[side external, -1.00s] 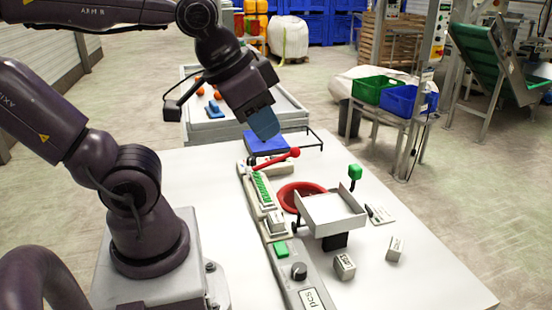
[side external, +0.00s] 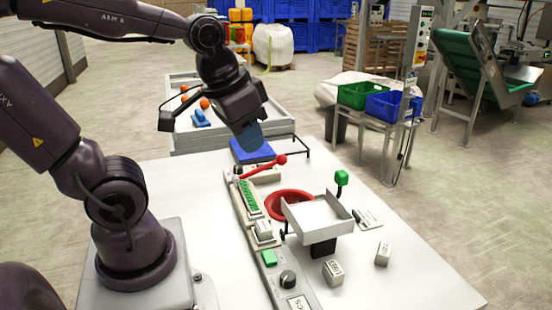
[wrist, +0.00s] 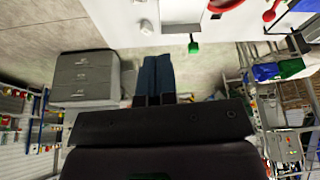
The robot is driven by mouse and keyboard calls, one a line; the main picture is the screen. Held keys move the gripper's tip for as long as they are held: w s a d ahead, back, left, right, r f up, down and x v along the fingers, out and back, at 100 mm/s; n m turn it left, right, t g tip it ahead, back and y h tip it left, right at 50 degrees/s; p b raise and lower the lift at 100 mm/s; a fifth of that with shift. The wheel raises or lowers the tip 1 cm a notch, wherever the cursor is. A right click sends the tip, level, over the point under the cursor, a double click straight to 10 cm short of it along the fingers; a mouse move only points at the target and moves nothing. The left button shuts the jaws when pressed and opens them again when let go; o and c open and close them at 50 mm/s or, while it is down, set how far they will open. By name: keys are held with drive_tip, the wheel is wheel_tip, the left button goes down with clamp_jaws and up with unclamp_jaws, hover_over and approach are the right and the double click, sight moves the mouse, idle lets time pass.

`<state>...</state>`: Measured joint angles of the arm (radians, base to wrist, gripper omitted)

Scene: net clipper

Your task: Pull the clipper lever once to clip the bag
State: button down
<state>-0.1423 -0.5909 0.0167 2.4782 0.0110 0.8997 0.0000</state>
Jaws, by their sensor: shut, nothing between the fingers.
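The red clipper lever (side external: 262,168) ends in a red ball (side external: 281,159) and slants up to the right from the far end of a pale clipper unit (side external: 247,196) in the side external view. My gripper (side external: 249,138) is above and left of the ball in that picture, apart from the lever. Its blue fingers are together and empty; they also show closed in the wrist view (wrist: 155,72). A blue pad (side external: 250,151) lies partly behind the fingertips. I cannot make out a bag with certainty.
Small labelled blocks (side external: 333,272) lie nearer the front. The table's right part (side external: 410,262) is bare.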

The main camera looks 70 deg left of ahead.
drive_tip(key=w+a+f+t+y, duration=0.1)
drive_tip(key=w+a+f+y, duration=0.2)
drive_tip(key=a, duration=0.9)
drive_tip(key=w+a+f+m+y, duration=0.1)
drive_tip(key=w+a+f, duration=0.3)
drive_tip(key=a, duration=0.8)
drive_tip(key=w+a+f+t+y, duration=0.15)
drive_tip(key=a+f, duration=0.35)
drive_tip(key=a, duration=0.8)
drive_tip(key=m+t+h, duration=0.5)
drive_tip(key=m+t, duration=0.1)
drive_tip(key=m, duration=0.3)
hover_over(278, 159)
drive_tip(key=s, duration=0.3)
drive_tip(key=shift+w+r, duration=0.1)
drive_tip(key=shift+w+f, duration=0.4)
drive_tip(key=shift+f, duration=1)
drive_tip(key=shift+w+f, duration=0.45)
drive_tip(key=shift+f, duration=1)
drive_tip(key=shift+w+f, duration=0.4)
drive_tip(key=shift+f, duration=1)
drive_tip(key=shift+f, duration=0.15)
drive_tip(key=shift+w+f, duration=0.1)
drive_tip(key=shift+f, duration=0.15)
